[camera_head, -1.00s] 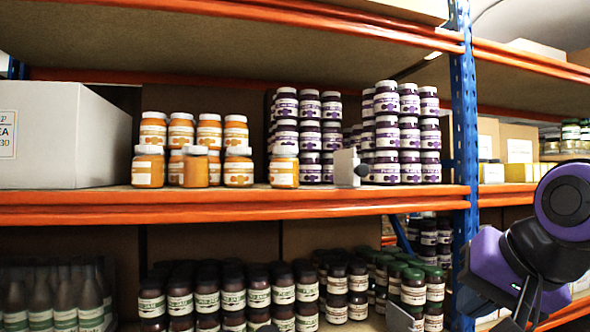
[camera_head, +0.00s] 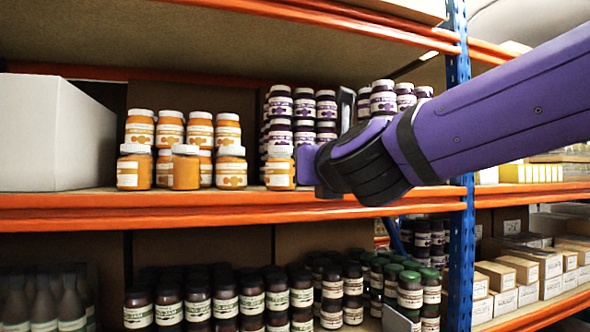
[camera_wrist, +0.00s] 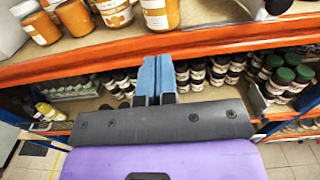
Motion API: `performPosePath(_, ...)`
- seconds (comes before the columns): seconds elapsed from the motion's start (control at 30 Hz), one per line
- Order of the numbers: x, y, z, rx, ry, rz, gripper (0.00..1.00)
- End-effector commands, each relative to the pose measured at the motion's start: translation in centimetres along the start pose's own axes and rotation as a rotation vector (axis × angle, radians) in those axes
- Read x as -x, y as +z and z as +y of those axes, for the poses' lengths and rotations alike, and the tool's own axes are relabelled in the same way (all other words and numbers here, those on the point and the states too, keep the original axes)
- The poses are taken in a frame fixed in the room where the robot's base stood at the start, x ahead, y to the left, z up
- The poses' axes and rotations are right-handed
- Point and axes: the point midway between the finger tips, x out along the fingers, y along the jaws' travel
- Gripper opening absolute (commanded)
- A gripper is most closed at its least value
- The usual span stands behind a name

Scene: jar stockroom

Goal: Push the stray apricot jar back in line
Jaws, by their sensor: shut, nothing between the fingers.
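Several apricot jars with orange contents and pale lids stand on the middle shelf (camera_head: 80,201), some stacked. One apricot jar (camera_head: 279,173) stands at the right end of the front row, before the plum jars. Another front apricot jar (camera_head: 185,168) shows no clear label. I cannot tell for sure which one is out of line. My gripper (camera_wrist: 157,66) shows two blue fingers pressed together and empty, in front of the shelf edge. In the head view its purple hand is just right of the end jar, and its fingers are hidden. No contact shows in the wrist view.
Stacked plum jars (camera_head: 302,105) stand behind and right of the apricot jars; my arm covers some. A large white box (camera_head: 55,135) fills the shelf's left. A blue post (camera_head: 459,100) stands at right. Dark jars (camera_head: 225,298) crowd the lower shelf.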

Motion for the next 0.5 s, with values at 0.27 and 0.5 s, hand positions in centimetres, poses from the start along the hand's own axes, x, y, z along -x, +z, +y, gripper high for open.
performPosePath(0.27,-3.5,-0.1,-0.1,-0.002,-0.002,0.002,0.00)
performPosePath(0.5,-7.8,-0.1,-0.1,0.000,-0.002,0.002,0.00)
